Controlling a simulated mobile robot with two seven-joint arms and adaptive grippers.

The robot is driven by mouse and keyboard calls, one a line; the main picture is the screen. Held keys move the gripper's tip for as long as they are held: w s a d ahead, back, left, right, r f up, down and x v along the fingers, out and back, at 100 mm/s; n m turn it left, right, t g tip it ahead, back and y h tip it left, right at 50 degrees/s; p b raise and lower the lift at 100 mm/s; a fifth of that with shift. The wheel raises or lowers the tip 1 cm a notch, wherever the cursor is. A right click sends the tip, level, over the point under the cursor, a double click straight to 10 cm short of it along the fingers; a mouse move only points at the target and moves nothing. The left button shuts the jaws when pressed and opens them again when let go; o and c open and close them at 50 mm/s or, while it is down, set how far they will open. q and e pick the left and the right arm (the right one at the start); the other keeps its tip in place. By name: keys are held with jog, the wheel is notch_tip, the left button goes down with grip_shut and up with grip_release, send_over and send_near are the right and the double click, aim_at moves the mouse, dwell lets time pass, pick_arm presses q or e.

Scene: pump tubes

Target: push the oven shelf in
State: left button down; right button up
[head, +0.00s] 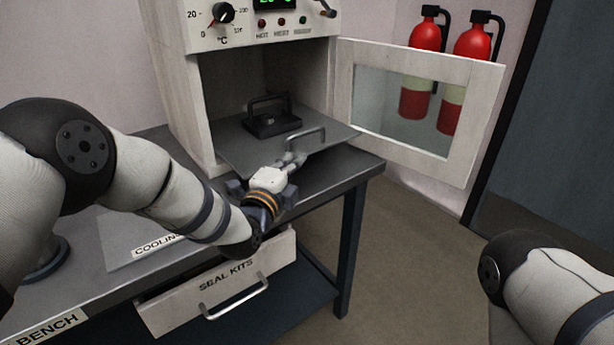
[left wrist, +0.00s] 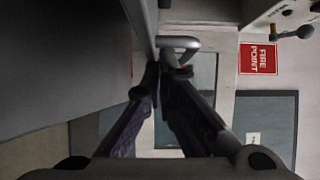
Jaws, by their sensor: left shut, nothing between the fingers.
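The oven (head: 195,90) stands open on the bench. Its grey shelf (head: 240,146) sticks out past the front opening and carries a dark block with a handle (head: 273,122). A metal shelf handle (head: 306,137) rises at the shelf's front edge; it also shows in the left wrist view (left wrist: 182,43). My left gripper (head: 297,160) is shut and empty, with its fingertips (left wrist: 164,72) close to the shelf's front edge and handle. I cannot tell whether they touch. My right gripper is out of view; only part of that arm shows at lower right.
The oven door (head: 455,165) stands swung open to the right. A seal kits drawer (head: 225,284) is pulled out below the bench (head: 80,285). Two fire extinguishers (head: 426,38) hang behind the door. Floor right of the bench is clear.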

aim_at(265, 146)
pick_arm(q)
jog(key=w+a+b, duration=0.1)
jog(key=w+a, duration=0.1)
jog(key=w, duration=0.1)
jog(key=w+a+b, duration=0.4)
jog(key=w, duration=0.1)
jog(key=shift+w+a+f, duration=0.2)
jog(key=shift+w+f, duration=0.15)
jog(key=shift+w+a+r+b, duration=0.25)
jog(key=shift+w+a+b, duration=0.1)
jog(key=shift+w, duration=0.15)
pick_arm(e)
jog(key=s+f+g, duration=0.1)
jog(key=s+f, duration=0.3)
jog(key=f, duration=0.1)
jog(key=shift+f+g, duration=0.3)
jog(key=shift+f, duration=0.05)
pick_arm(q)
jog(key=shift+s, duration=0.1)
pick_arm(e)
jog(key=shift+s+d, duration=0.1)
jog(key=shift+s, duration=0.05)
